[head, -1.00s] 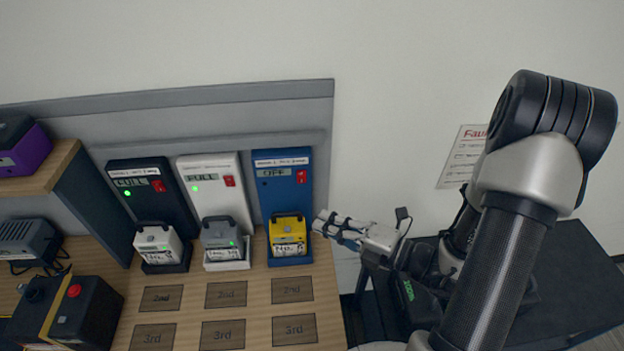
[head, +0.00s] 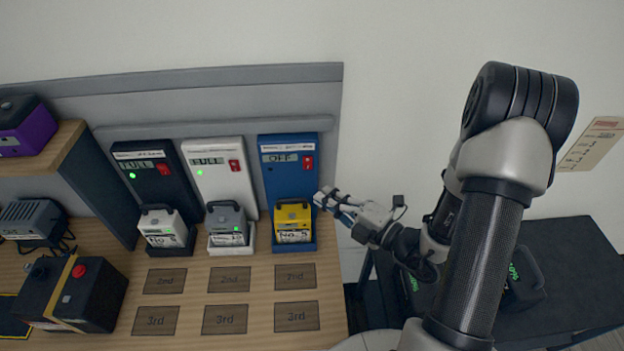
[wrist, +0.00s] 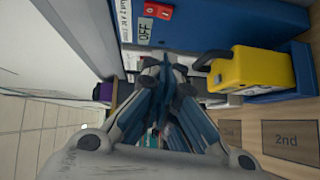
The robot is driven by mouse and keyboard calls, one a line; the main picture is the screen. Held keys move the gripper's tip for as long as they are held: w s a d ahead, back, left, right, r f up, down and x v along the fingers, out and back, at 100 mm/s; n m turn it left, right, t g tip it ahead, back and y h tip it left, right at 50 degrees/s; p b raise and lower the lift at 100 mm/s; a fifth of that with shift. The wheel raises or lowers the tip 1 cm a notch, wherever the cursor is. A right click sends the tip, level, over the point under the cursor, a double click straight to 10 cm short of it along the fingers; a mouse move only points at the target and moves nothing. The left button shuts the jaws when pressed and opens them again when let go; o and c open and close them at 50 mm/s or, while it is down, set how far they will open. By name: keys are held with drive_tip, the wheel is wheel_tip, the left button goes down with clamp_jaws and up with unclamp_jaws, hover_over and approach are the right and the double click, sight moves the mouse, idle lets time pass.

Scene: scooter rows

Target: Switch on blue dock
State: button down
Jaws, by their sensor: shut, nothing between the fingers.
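The blue dock (head: 288,172) stands at the right end of the row of docks, and its display reads OFF. Its red switch (head: 308,163) is at the upper right of its face; the switch also shows in the wrist view (wrist: 158,11). A yellow battery (head: 293,221) sits in the blue dock's base. My gripper (head: 324,198) is shut and empty, just right of the blue dock, below the switch's height and apart from the switch. In the wrist view my fingers (wrist: 165,75) point along the dock's front, beside the yellow battery.
A white dock (head: 218,175) and a black dock (head: 152,180) stand to the left, each with a battery and a green light. A black box with a red button (head: 75,290) sits at the front left. The marked wooden table top (head: 245,290) in front is clear.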

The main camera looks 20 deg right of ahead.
sight(308, 163)
drive_tip(key=shift+w+a+f+b, duration=0.15)
drive_tip(key=shift+w+a+b, duration=0.15)
drive_tip(key=shift+w, duration=1)
drive_tip(key=shift+w+a+f+b, duration=0.15)
drive_tip(key=shift+w+a+b, duration=0.15)
drive_tip(key=shift+w, duration=1.05)
drive_tip(key=shift+w+a+f+b, duration=0.15)
drive_tip(key=shift+w+a+b, duration=0.15)
drive_tip(key=shift+w, duration=1)
